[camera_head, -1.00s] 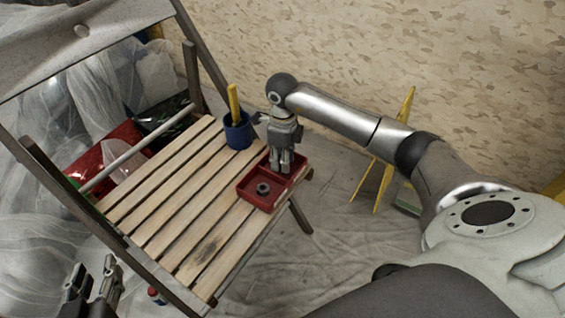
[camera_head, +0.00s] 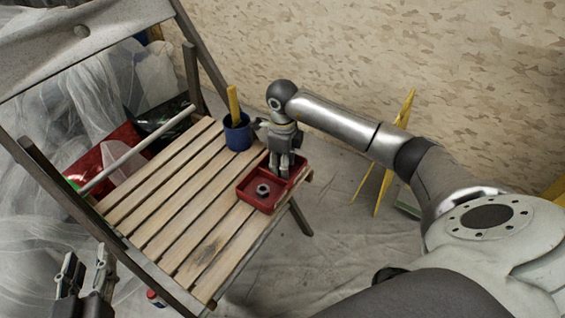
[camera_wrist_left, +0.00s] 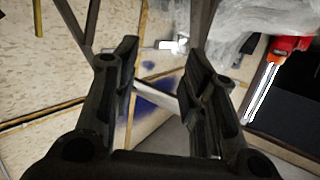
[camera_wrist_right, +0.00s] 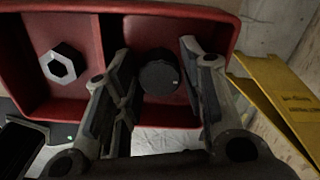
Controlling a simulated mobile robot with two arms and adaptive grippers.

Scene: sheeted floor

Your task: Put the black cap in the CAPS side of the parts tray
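The red parts tray (camera_head: 243,196) lies on the slatted chair seat and has two compartments. A hex nut (camera_head: 262,189) lies in the nearer one; it also shows in the right wrist view (camera_wrist_right: 62,65). The round black cap (camera_wrist_right: 159,77) lies in the other compartment, between the fingers of my right gripper (camera_wrist_right: 157,45). Those fingers look open, with gaps beside the cap. In the head view my right gripper (camera_head: 279,172) points down into that far compartment and hides the cap. My left gripper (camera_head: 86,264) is open and empty, beside the chair at lower left. No CAPS label is readable.
A blue cup (camera_head: 238,136) with a yellow-handled thing stands on the seat close to the tray. The seat slats (camera_head: 160,205) at left are clear. Yellow stand legs (camera_head: 384,180) are on the floor behind my right arm. A red bin (camera_head: 85,165) sits beyond the chair.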

